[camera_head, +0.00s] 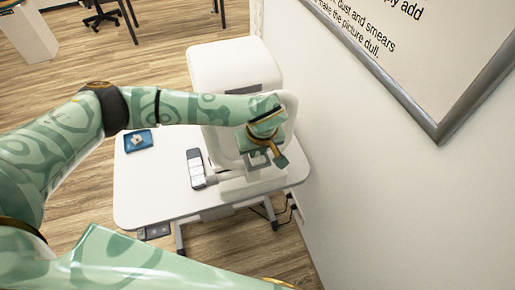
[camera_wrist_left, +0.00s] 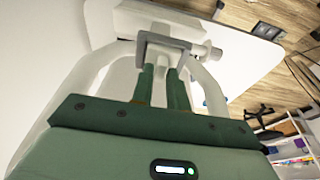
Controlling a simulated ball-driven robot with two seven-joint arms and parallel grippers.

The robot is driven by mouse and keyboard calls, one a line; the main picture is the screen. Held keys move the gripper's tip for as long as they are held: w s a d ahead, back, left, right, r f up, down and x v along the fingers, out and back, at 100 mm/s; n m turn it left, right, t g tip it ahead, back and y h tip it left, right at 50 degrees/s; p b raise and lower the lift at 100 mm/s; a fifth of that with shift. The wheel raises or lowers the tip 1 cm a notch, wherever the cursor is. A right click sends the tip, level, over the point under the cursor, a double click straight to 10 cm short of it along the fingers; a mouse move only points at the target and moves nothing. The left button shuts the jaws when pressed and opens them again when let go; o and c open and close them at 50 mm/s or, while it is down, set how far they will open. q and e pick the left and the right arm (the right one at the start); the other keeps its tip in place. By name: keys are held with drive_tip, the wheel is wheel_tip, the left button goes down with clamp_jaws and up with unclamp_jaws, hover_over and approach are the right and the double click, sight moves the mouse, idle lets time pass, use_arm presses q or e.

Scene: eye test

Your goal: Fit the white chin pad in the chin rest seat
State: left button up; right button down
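My left gripper (camera_head: 262,150) reaches over the white eye-test device, and its fingers point down at the chin rest. In the left wrist view the two green fingers (camera_wrist_left: 161,70) stand parallel with a narrow gap. Their tips are at a grey U-shaped bracket (camera_wrist_left: 165,41), which looks like the chin rest seat; it also shows as a small grey frame (camera_head: 258,161) below the gripper. White shows between the fingers, but I cannot tell whether it is the chin pad or the device behind. I cannot make out the pad for sure. My right gripper is out of view.
The white table (camera_head: 150,192) carries a blue tray or pack (camera_head: 138,140) with a small pale thing on it, and a grey-white handset (camera_head: 195,168). The device's white housing (camera_head: 232,66) stands behind my arm. A wall (camera_head: 370,180) closes off the right side.

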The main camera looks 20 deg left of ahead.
use_arm(q)
drive_tip(key=shift+o, duration=1.2)
